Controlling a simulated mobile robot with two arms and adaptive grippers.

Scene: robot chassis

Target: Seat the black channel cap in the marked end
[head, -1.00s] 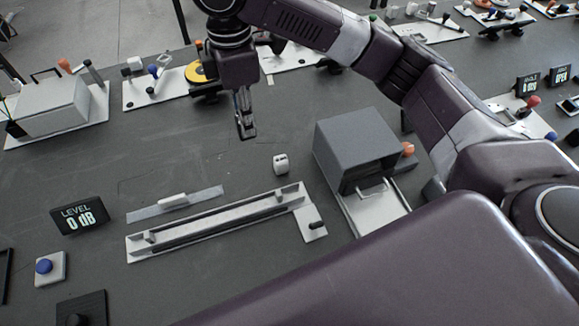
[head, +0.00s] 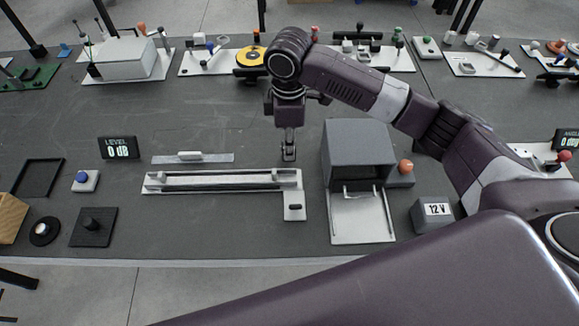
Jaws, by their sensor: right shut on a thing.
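My right gripper (head: 289,157) points down just behind the right end of a long pale channel (head: 215,181). It is shut around a small pale block, mostly hidden between the dark fingers; its colour and exact grip are hard to tell. The channel lies left to right on a white base and has a raised block at each end. I cannot tell whether that piece is a cap or a knob. My left gripper is out of view.
A grey box (head: 358,148) with an open front and a white tray stands to the right. A pale strip (head: 215,158) lies behind the channel. The level display (head: 119,147), blue button (head: 82,177) and black plate (head: 93,227) are left. The table behind the channel is mostly clear.

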